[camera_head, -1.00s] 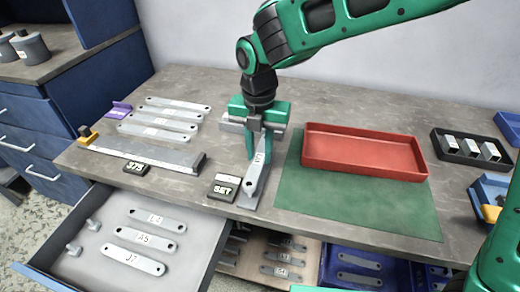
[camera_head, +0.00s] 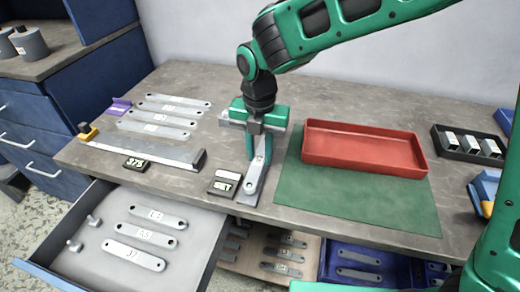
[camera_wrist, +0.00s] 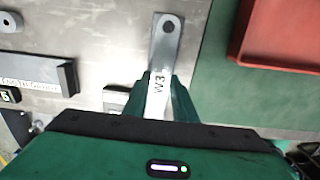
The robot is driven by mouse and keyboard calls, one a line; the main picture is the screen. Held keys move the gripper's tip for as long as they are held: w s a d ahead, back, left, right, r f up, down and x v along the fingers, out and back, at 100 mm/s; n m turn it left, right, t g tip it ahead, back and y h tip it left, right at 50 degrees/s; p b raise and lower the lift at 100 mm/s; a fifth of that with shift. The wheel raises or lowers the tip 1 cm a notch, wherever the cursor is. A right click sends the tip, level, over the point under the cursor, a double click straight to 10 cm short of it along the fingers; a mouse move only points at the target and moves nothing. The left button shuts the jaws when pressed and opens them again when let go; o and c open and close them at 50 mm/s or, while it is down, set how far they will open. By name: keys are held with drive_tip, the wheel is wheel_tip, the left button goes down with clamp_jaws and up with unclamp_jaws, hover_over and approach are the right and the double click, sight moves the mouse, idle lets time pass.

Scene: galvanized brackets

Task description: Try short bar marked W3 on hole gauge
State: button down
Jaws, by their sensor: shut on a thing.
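The short bar marked W3 (camera_head: 258,162) is a grey flat bar with a hole at each end. My gripper (camera_wrist: 160,92) is shut on its sides near the W3 label, seen in the wrist view, with one end hole showing beyond the fingers. In the head view my gripper (camera_head: 258,148) points down over the bench's front part. The bar lies along a narrow grey plate, the hole gauge (camera_head: 245,199), beside a small block reading SET (camera_head: 224,184). The bar covers most of the gauge, and I cannot tell whether its holes sit on any pins.
A red tray (camera_head: 362,164) stands on a green mat (camera_head: 350,200) to the right. An open drawer (camera_head: 90,265) holds more bars below the front edge.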

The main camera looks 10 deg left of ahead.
drive_tip(key=shift+f, duration=0.45)
idle(1.9)
drive_tip(key=c, duration=1.4)
unclamp_jaws()
wheel_tip(320, 180, up, 11)
drive_tip(key=shift+f, duration=0.1)
drive_tip(key=shift+w+d, duration=0.1)
drive_tip(key=shift+d, duration=0.05)
